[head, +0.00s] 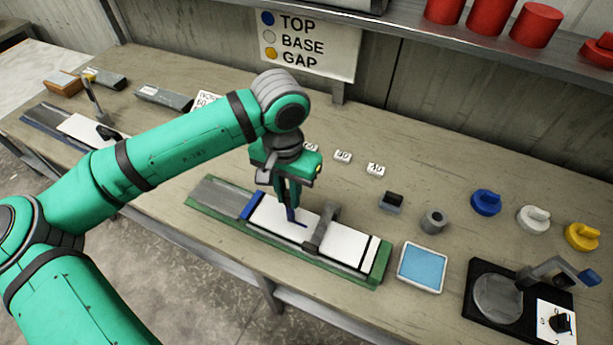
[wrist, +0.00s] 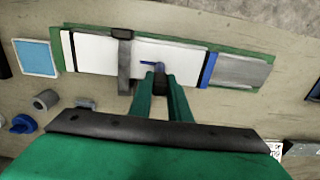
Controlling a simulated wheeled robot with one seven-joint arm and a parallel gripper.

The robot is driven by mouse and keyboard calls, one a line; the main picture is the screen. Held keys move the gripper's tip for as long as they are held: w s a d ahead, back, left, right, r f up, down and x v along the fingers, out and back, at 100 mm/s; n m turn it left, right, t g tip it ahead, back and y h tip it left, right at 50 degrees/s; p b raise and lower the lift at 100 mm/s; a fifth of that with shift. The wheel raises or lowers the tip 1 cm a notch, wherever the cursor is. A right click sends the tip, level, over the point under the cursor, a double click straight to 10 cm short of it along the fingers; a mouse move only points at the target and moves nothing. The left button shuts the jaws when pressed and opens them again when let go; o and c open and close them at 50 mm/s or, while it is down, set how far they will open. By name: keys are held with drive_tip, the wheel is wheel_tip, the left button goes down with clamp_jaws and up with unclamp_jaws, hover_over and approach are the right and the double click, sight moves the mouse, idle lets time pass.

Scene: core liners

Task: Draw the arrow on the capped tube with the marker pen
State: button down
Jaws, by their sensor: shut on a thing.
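My gripper (head: 287,200) points down over the tube, between the blue band and the clamp, shut on a dark blue marker pen (head: 291,214). The pen's lower end is at the tube's surface; exact contact is hard to tell. A short dark blue line (head: 301,224) runs from the pen toward the clamp. It also shows in the wrist view (wrist: 151,63).
A blue pad (head: 422,267) lies right of the cradle, with a grey ring (head: 434,221) and a dark block (head: 391,202) behind it. Blue (head: 486,202), white (head: 533,218) and yellow (head: 582,236) caps stand farther right. A black stamping device (head: 520,297) is at the front right.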

drive_tip(key=shift+w+a, duration=1.25)
drive_tip(key=shift+a, duration=2.45)
wheel_tip(320, 180, up, 8)
drive_tip(key=shift+d, duration=0.1)
